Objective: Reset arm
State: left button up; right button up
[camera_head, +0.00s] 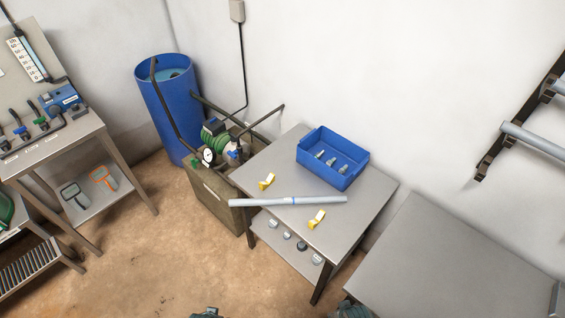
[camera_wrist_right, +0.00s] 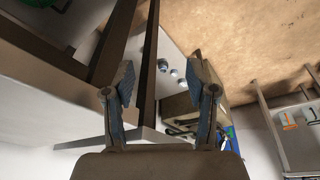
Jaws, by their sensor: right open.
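My right gripper (camera_wrist_right: 161,72) is open and empty in the wrist view, its two blue-padded fingers apart. Dark table legs and the shelf parts lie beyond it. In the head view only a small dark part of my right arm (camera_head: 352,311) shows at the bottom edge, beside the front corner of the right-hand table. A small dark piece of my left arm or gripper (camera_head: 207,314) shows at the bottom edge, left of centre. Its fingers cannot be made out.
The middle table (camera_head: 273,170) holds a blue bin (camera_head: 350,178) with several fittings, a grey pipe (camera_head: 288,201) and two yellow clips (camera_head: 267,181). Small fittings (camera_head: 287,235) lie on its lower shelf. A blue barrel (camera_head: 165,115) stands behind.

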pick_arm(q)
jog(key=s+d+f+g, duration=0.1)
jog(key=s+f, duration=0.2)
jog(key=f, duration=0.7)
jog(key=s+f, duration=0.3)
jog(key=f, duration=0.8)
pick_arm(e)
jog(key=s+d+f+g, duration=0.1)
jog(key=s+f, duration=0.2)
jog(key=f, duration=0.8)
jog(key=s+d+f, duration=0.1)
jog(key=s+f, duration=0.2)
jog(key=f, duration=0.8)
pick_arm(q)
jog(key=s+a+f+g, duration=0.1)
jog(key=s+a+f, duration=0.1)
jog(key=s+f, duration=0.9)
jog(key=shift+s+a, duration=0.4)
jog(key=shift+s, duration=1.6)
pick_arm(e)
jog(key=s+d+f+g, duration=0.1)
jog(key=s+d+f, duration=0.2)
jog(key=s+f, duration=0.8)
jog(key=shift+s, duration=2)
pick_arm(q)
jog(key=shift+a+f, duration=0.15)
jog(key=shift+a, duration=0.15)
pick_arm(e)
jog(key=shift+a+r, duration=0.1)
jog(key=shift+a, duration=0.25)
